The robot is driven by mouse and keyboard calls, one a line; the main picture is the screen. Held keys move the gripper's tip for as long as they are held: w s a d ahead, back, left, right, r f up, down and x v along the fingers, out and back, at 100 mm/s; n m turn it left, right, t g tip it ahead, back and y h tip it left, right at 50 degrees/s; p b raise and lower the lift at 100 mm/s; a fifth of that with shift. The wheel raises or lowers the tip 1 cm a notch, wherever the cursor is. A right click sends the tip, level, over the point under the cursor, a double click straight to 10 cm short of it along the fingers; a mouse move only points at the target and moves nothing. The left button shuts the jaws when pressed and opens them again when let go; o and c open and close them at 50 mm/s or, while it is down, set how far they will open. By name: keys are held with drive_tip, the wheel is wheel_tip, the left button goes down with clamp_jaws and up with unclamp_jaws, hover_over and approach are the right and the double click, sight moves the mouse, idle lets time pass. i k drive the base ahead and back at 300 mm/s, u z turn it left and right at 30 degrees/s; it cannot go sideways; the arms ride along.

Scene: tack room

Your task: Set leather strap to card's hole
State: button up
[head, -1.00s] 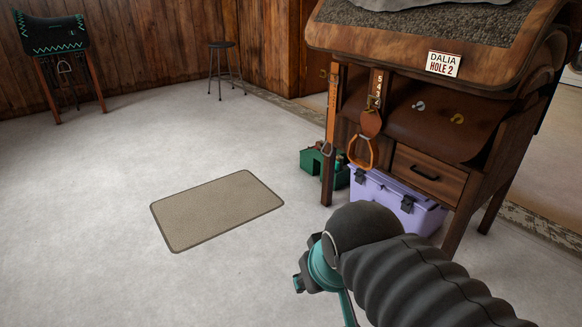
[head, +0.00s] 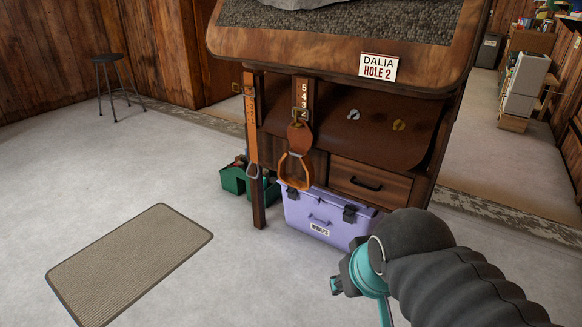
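The card (head: 378,67), reading "DALIA HOLE 2", is fixed to the front edge of the wooden stand's top. A numbered leather strap (head: 304,91) hangs below that edge, with 5, 4 and 3 readable from the top. A buckle sits at the strap's lower numbers; which hole it is in is too small to tell. A brown leather piece and a wooden stirrup (head: 295,171) hang below it. A second, orange-brown strap (head: 251,125) hangs to the left. My gripper (head: 338,286) is low in front of the stand, away from the straps; its fingers are mostly hidden.
A purple box (head: 323,222) labelled "WRAPS" and a green tote (head: 234,180) stand under the stand. A drawer (head: 369,184) is at its right. A mat (head: 130,265) lies at left and a stool (head: 112,78) stands behind. The floor between is clear.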

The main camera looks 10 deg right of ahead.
sight(249, 78)
drive_tip(key=z, duration=0.2)
drive_tip(key=i, duration=0.75)
drive_tip(key=u, duration=0.6)
drive_tip(key=i, duration=0.6)
drive_tip(key=u, duration=0.5)
